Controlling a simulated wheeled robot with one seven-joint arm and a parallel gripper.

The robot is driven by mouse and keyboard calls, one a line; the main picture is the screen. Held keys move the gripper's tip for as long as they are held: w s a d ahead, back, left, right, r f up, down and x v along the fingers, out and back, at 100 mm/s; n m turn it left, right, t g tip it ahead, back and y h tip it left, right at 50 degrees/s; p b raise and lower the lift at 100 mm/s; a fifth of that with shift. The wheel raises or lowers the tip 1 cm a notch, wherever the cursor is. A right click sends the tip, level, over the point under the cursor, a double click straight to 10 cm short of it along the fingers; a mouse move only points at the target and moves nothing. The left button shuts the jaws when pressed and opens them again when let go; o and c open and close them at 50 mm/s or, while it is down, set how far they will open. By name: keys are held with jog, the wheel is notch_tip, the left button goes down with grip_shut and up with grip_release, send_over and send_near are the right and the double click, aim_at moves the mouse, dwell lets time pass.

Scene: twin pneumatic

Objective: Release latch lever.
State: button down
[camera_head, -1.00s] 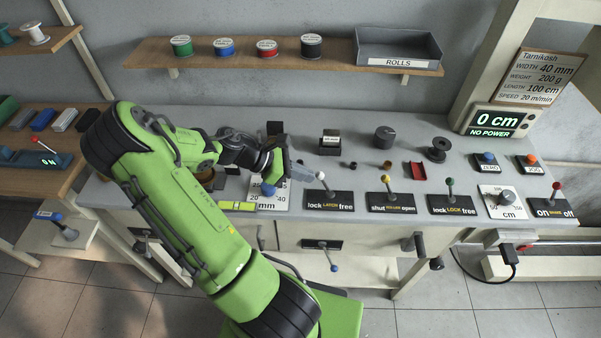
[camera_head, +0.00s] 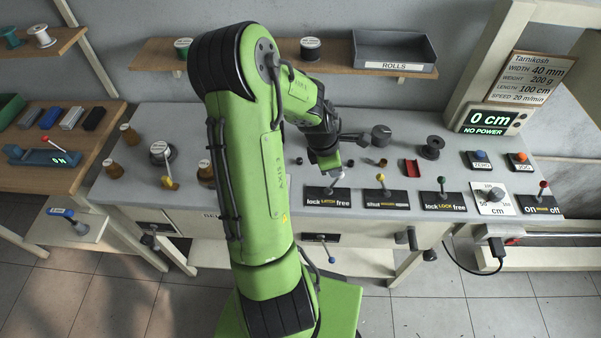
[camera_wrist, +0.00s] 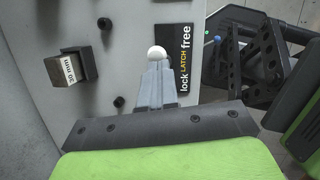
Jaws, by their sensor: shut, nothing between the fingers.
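The latch lever's white knob (camera_head: 338,174) stands above the black lock-LATCH-free plate (camera_head: 328,197) and leans right, toward the "free" side. My gripper (camera_head: 331,168) is just left of the knob, on its "lock" side, pointing down. In the wrist view my grey fingers (camera_wrist: 155,80) are together, with nothing between them. Their tips are at the white knob (camera_wrist: 157,53), touching or almost touching it. The lever's shaft is hidden behind the fingers in the wrist view. The plate (camera_wrist: 186,60) is beside them.
A black block labelled 30 mm (camera_wrist: 72,66) and small black pegs lie behind. The display (camera_head: 491,121) reads 0 cm, NO POWER.

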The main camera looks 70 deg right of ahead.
jog(key=shift+s+d+f, duration=0.15)
jog(key=shift+s, duration=0.55)
